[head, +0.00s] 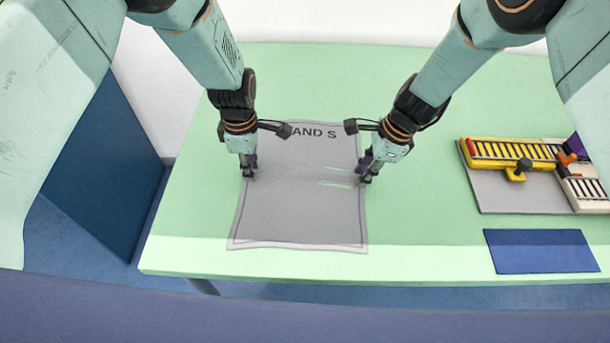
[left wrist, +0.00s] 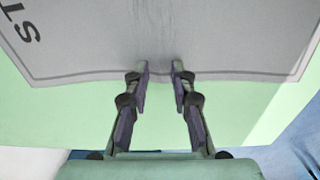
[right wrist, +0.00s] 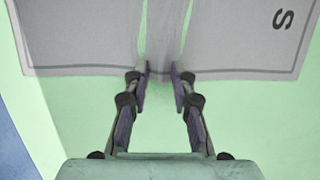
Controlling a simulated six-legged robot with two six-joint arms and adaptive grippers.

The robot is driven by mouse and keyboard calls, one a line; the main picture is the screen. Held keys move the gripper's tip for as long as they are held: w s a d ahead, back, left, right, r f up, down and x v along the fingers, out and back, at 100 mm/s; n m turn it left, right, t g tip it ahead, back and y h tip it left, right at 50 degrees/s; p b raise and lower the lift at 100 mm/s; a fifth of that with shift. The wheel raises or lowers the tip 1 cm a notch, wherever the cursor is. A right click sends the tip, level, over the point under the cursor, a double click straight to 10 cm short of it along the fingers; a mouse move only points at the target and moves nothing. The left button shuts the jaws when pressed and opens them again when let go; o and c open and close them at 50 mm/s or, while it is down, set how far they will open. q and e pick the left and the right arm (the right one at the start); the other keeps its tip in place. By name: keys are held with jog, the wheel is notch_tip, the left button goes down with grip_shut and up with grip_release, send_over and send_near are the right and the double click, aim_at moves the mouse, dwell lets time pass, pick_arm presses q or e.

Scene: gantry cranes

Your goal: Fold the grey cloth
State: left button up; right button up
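The grey cloth (head: 300,215) lies spread on the green table, with dark lettering near its far edge and a darker border line. My left gripper (head: 248,175) is at the cloth's left edge. In the left wrist view its fingertips (left wrist: 160,68) are apart, with the slightly creased cloth edge between them. My right gripper (head: 370,177) is at the right edge. In the right wrist view its fingertips (right wrist: 160,68) are also apart, with a strip of cloth between them. Narrow green streaks cross the cloth there. The wrists hide part of the lettering.
A grey board (head: 513,192) with a yellow crane model (head: 500,150) and a white slatted piece (head: 586,189) lies at the right. A blue mat (head: 540,252) lies near the front edge. The green table (head: 420,220) is clear between these and the cloth.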

pick_arm(q)
jog(key=shift+c, duration=1.1)
pick_arm(e)
jog(key=shift+s, duration=0.1)
jog(key=shift+c, duration=1.1)
pick_arm(q)
jog(key=shift+f, duration=0.15)
grip_shut()
pick_arm(e)
jog(key=shift+f, duration=0.1)
grip_shut()
pick_arm(q)
jog(key=shift+s, duration=0.1)
